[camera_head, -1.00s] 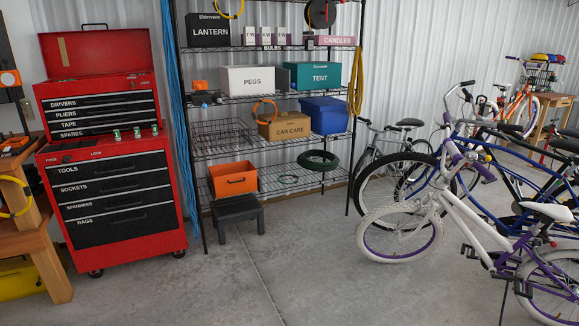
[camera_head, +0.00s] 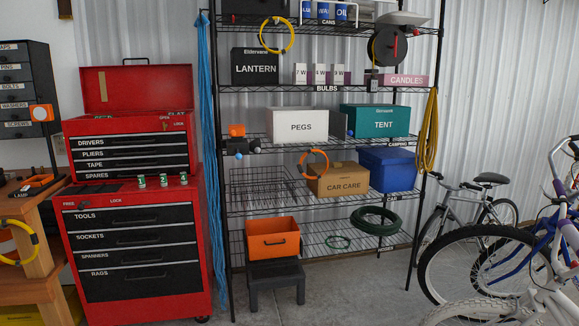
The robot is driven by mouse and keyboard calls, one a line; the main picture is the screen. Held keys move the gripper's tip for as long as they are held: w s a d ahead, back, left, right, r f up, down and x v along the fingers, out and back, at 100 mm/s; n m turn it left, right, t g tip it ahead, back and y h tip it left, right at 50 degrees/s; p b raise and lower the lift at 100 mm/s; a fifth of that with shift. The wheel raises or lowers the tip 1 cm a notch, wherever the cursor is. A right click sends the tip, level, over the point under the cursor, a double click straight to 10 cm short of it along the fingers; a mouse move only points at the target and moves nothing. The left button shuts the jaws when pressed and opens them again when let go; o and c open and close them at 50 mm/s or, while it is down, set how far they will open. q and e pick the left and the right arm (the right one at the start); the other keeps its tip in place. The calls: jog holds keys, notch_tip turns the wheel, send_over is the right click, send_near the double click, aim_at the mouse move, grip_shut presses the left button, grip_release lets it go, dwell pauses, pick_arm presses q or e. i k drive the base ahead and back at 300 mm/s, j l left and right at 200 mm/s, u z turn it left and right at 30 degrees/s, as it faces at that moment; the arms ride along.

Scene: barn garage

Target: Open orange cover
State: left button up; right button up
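Several orange things show, and I cannot tell which is the orange cover. An orange bin (camera_head: 273,245) with a dark front handle sits on the bottom level of the wire rack, behind a black step stool. A small orange item with a white round face (camera_head: 42,112) is at the front edge of the black drawer unit at far left. Another small orange item (camera_head: 237,130) is on the rack's middle shelf, left of the PEGS box. An orange-and-black item (camera_head: 36,181) lies on the wooden bench. Neither of my grippers is in view.
The black wire rack (camera_head: 218,150) stands against the wall. A red tool chest (camera_head: 200,255) with its top lid raised stands left of it. The step stool (camera_head: 275,278) is in front of the rack. Bicycles (camera_head: 480,255) crowd the right. Bare floor (camera_head: 350,290) lies between.

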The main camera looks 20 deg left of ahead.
aim_at(236, 129)
jog(key=i, duration=1.15)
jog(key=i+l+u, duration=0.2)
jog(key=i, duration=0.35)
jog(key=i+u, duration=0.25)
jog(key=i, duration=0.3)
